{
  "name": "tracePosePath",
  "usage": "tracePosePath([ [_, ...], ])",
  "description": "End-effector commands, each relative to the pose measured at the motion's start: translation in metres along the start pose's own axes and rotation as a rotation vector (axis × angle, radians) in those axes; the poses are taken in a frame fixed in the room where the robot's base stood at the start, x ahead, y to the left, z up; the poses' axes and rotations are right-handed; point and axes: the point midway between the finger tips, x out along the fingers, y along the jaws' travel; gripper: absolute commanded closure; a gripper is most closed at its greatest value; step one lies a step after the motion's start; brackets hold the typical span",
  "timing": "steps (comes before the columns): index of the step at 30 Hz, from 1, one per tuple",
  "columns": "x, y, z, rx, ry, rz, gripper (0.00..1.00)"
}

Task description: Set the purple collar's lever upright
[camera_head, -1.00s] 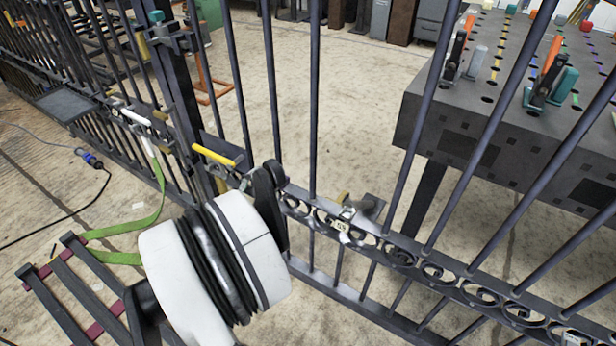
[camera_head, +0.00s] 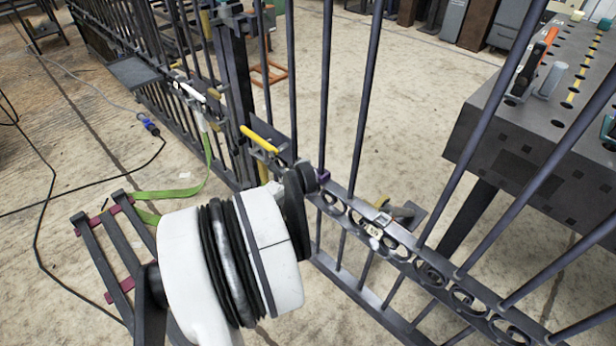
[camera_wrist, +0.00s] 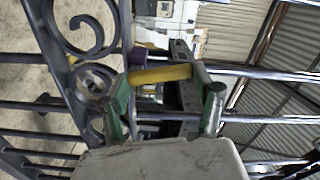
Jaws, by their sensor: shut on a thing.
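The purple collar (camera_head: 323,176) sits on a gate bar just beside the dark end of my wrist, which hides most of it in the head view. In the wrist view a bit of the purple collar (camera_wrist: 137,56) shows behind the left finger. A yellow lever (camera_wrist: 160,74) lies between the green-sided fingers of my gripper (camera_wrist: 165,88), which is shut on it. The lever runs from the collar side nearly along the gate bars, slightly tilted from them. My fingers and the lever are hidden by my wrist in the head view.
A latch with another yellow handle (camera_head: 258,138) is on the gate post to the left. A latch with a white handle (camera_head: 193,93) is beyond it. The scrollwork rail (camera_head: 430,270) and upright bars run to the right. A dark perforated table (camera_head: 545,130) stands behind the gate.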

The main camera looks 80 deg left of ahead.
Motion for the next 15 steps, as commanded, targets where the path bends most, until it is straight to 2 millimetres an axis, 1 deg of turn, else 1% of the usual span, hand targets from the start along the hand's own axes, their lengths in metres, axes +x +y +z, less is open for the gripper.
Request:
tracePosePath([
  [2,0.0002,-0.0001,0.0001,0.000,0.000,0.000,0.85],
  [3,0.0002,-0.0001,0.0001,0.000,0.000,0.000,0.35],
  [7,0.0002,-0.0001,0.0001,-0.001,0.000,0.000,0.18],
  [15,-0.0005,0.0000,0.0001,-0.001,0.000,0.000,0.17],
])
